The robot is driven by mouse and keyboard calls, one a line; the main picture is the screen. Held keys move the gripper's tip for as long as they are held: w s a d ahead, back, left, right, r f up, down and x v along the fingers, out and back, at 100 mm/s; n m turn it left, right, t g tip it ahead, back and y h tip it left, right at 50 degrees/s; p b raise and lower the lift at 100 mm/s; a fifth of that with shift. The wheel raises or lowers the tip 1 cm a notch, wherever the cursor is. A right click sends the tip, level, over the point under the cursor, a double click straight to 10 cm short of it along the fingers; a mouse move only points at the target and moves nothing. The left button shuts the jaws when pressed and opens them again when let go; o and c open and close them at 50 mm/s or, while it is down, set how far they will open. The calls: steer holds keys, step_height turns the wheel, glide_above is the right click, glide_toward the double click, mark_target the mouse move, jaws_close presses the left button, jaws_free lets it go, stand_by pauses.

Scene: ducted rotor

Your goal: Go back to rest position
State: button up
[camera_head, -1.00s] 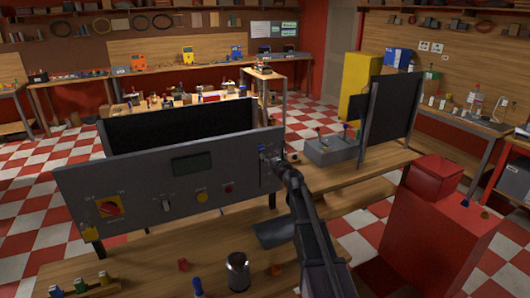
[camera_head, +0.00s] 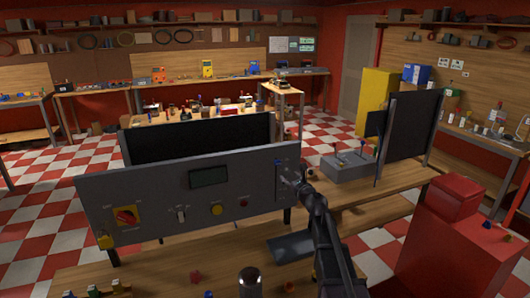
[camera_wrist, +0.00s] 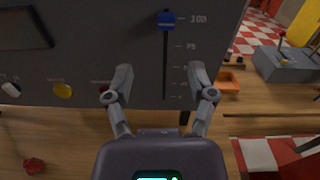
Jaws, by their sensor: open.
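The grey control panel (camera_head: 190,200) stands on the wooden bench, with a dark display (camera_head: 208,176), a red rotary switch on a yellow plate (camera_head: 126,216), a yellow button (camera_head: 217,209) and a vertical slider at its right end. The slider's blue knob (camera_wrist: 167,20) is at the top of its slot, by the 100 mark. It also shows in the head view (camera_head: 278,163). My gripper (camera_wrist: 160,82) is open and empty, its fingers spread in front of the panel, below the knob and apart from it. In the head view my gripper (camera_head: 289,180) is small and dark against the panel.
A grey box with small levers (camera_head: 348,164) stands right of the panel, beside a dark upright screen (camera_head: 410,125). A red cabinet (camera_head: 440,240) is at the right. Small coloured parts and a dark cylinder (camera_head: 250,280) are on the near bench.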

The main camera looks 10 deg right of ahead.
steer(key=s+a+f+n+g+y, duration=0.1)
steer(key=s+a+f+n+g, duration=0.45)
steer(key=s+n, duration=0.35)
steer(key=s+a+f+n+g+y, duration=0.1)
steer(key=s+a+f+n+g, duration=0.3)
steer(key=s+f+n, duration=0.6)
steer(key=s+d+f+n+g+h, duration=0.2)
steer(key=s+d+n+g+h, duration=0.1)
steer(key=s+n, duration=0.3)
steer(key=s+d+f+n+g+h+b, duration=0.1)
steer(key=s+d+f+n+g+h, duration=0.1)
steer(key=s+d+n+g+h, duration=0.2)
steer(key=s+n, duration=0.3)
steer(key=s, duration=0.2)
steer(key=shift+s+d+f+b, duration=0.2)
steer(key=shift+s+f+b, duration=0.05)
steer(key=shift+s+b, duration=0.05)
